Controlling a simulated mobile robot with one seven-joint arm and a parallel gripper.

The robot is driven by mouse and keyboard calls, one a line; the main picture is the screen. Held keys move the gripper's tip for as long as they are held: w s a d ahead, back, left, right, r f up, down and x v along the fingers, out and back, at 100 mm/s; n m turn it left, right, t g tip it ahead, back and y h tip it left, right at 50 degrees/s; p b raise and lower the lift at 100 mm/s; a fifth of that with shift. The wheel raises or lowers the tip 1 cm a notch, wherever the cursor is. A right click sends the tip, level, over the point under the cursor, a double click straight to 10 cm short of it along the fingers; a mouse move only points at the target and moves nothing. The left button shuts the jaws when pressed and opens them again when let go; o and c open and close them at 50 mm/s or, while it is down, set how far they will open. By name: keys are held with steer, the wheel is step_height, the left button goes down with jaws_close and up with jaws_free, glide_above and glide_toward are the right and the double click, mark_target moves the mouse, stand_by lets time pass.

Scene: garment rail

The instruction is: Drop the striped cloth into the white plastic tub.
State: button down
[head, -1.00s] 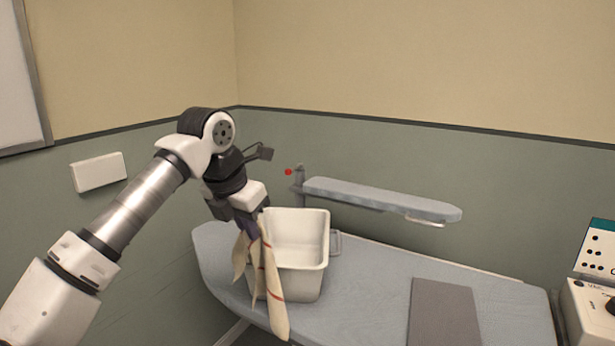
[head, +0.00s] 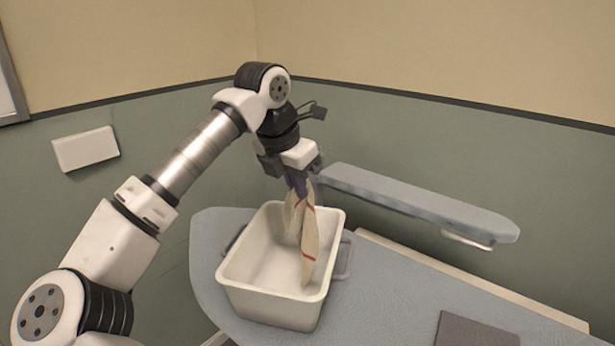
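The white plastic tub (head: 270,306) stands on the left end of the ironing board, its open top facing up. My gripper (head: 298,184) is above the back right part of the tub and points down. It is shut on the cream striped cloth (head: 310,236), which has thin red stripes. The cloth hangs down over the tub's opening, its lower end within the rim as seen from here. I cannot tell whether the cloth touches the tub's floor or wall. The fingertips are partly hidden by the cloth.
The grey ironing board (head: 400,296) spreads right of the tub and is mostly clear. A narrow sleeve board (head: 420,205) juts out behind it, close to my gripper. A dark grey flat pad (head: 476,331) lies at the front right. A wall stands behind.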

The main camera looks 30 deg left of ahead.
step_height(320, 180, down, 6)
steer(key=b, duration=0.4)
steer(key=shift+c, duration=1.4)
jaws_free()
steer(key=shift+r, duration=0.1)
step_height(320, 180, up, 6)
steer(key=s+g+p, duration=0.1)
steer(key=g+p, duration=0.1)
steer(key=p, duration=0.5)
steer(key=shift+s, duration=0.15)
